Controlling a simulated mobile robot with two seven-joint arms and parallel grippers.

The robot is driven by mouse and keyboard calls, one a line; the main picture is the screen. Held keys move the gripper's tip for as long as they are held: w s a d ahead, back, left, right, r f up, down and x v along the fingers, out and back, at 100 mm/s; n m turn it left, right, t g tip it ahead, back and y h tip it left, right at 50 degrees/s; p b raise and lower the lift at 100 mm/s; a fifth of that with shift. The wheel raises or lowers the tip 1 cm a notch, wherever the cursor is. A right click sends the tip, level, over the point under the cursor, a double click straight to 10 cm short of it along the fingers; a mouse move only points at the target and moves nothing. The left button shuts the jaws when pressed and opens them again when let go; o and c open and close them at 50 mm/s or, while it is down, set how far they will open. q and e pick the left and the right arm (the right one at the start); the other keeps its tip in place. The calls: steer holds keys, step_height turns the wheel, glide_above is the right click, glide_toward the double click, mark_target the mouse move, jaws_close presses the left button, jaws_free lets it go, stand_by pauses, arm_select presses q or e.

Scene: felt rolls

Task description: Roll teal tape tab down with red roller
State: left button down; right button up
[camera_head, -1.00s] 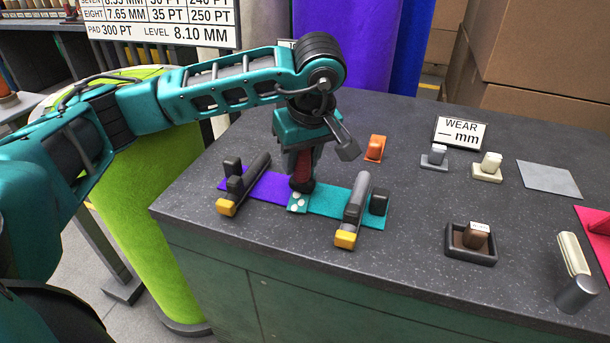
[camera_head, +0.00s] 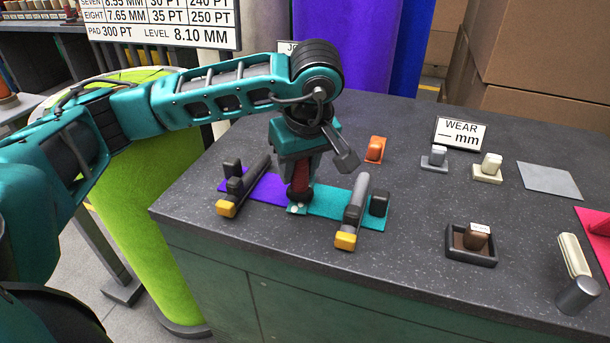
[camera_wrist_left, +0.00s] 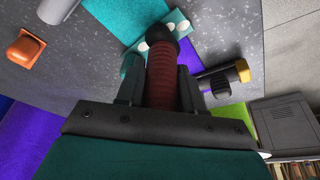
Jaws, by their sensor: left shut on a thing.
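My left gripper (camera_head: 301,163) is shut on the red roller (camera_head: 302,180) and holds it upright, with its black head down over the seam between the purple felt (camera_head: 266,186) and the teal felt (camera_head: 335,203). The teal tape tab (camera_head: 296,210), with pale spots, lies at that seam, mostly hidden under the roller head. In the left wrist view, the roller's ribbed red handle (camera_wrist_left: 161,82) stands between the fingers, and the spotted tab (camera_wrist_left: 178,24) shows beside the black head. I cannot tell whether head and tab touch. My right gripper is out of view.
Dark bars with yellow ends lie across the purple felt (camera_head: 227,208) and the teal felt (camera_head: 345,240). An orange block (camera_head: 376,149), a WEAR sign (camera_head: 460,133), small grey and cream blocks, and a dark tray (camera_head: 471,258) stand to the right.

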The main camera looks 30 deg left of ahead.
arm_select(q)
steer(key=shift+s+d+f, duration=0.15)
steer(key=shift+s+d, duration=0.15)
steer(key=shift+s, duration=0.5)
steer(key=shift+r+p, duration=0.3)
steer(key=shift+r, duration=0.45)
steer(key=shift+w, duration=0.1)
steer(key=shift+w+a, duration=0.25)
steer(key=shift+w, duration=0.25)
steer(key=shift+w+a+b, duration=0.25)
steer(key=shift+w, duration=0.35)
steer(key=shift+w+a+b, duration=0.2)
steer(key=shift+w, duration=0.35)
steer(key=shift+f+b, duration=0.5)
steer(key=shift+f, duration=0.1)
